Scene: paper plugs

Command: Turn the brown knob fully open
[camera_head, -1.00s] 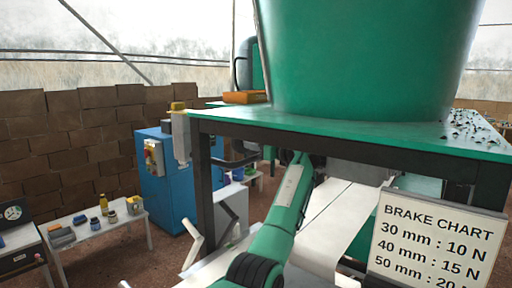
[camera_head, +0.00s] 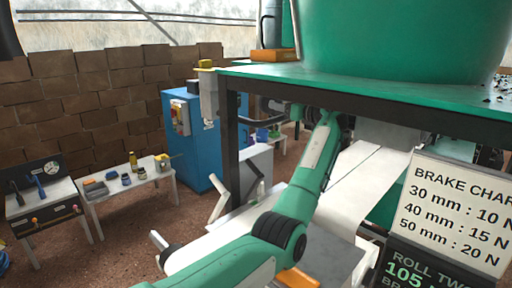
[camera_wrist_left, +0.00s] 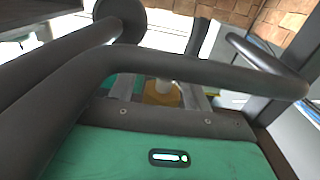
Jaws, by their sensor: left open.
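My left arm rises from the bottom middle of the head view to under the green table edge. Its gripper (camera_head: 264,112) is open, with dark curved fingers reaching left near the table leg. In the left wrist view its dark curved finger bars (camera_wrist_left: 190,68) cross the picture. An ochre-brown round part (camera_wrist_left: 161,97) with a pale stem shows behind the bars, apart from them as far as I can see. I cannot tell whether it is the brown knob. No brown knob is clear in the head view. My right gripper is not in view.
The green table (camera_head: 400,98) carries a big green tub (camera_head: 400,35). A blue cabinet (camera_head: 190,140) stands behind its leg. A brake chart sign (camera_head: 455,215) is at right. A low white table (camera_head: 125,180) with small jars is at left. Open brown floor lies between.

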